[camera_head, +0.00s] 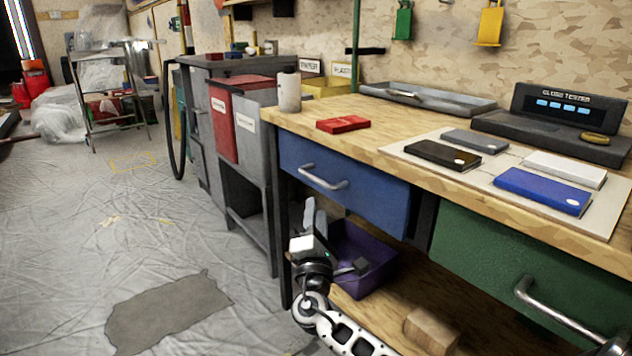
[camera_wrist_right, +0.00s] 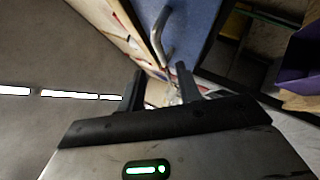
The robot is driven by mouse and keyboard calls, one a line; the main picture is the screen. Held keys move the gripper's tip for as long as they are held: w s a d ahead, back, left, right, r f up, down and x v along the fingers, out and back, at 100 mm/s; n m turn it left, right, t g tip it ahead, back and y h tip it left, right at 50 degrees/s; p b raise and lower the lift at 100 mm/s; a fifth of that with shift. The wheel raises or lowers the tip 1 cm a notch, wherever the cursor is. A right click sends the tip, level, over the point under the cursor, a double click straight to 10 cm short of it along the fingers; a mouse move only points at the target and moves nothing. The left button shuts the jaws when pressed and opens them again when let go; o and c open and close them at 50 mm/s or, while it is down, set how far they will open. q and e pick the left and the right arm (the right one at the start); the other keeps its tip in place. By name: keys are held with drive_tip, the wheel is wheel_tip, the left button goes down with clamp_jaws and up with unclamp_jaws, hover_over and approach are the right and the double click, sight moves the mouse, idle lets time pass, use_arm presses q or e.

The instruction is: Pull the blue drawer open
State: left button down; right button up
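The blue drawer (camera_head: 345,185) sits under the left part of the wooden workbench top and looks closed. Its silver bar handle (camera_head: 323,178) is on its front. My right gripper (camera_head: 315,212) is below and in front of the drawer, a little under the handle and apart from it. In the right wrist view the two fingers (camera_wrist_right: 160,88) are spread with nothing between them, and the drawer (camera_wrist_right: 187,28) and its handle (camera_wrist_right: 157,38) lie beyond the fingertips. My left gripper is not in view.
A green drawer (camera_head: 500,255) with its own handle is to the right. A purple bin (camera_head: 368,262) and a wooden block (camera_head: 430,330) are on the lower shelf. A red bin (camera_head: 222,122) and grey cabinets stand at the left. The sheeted floor (camera_head: 70,240) is mostly clear.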

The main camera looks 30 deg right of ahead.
sight(317, 178)
drive_tip(key=b+x, duration=0.1)
drive_tip(key=x, duration=0.8)
drive_tip(key=shift+w+d+r, duration=0.1)
drive_tip(key=shift+w+d, duration=0.1)
drive_tip(key=shift+w, duration=0.05)
clamp_jaws()
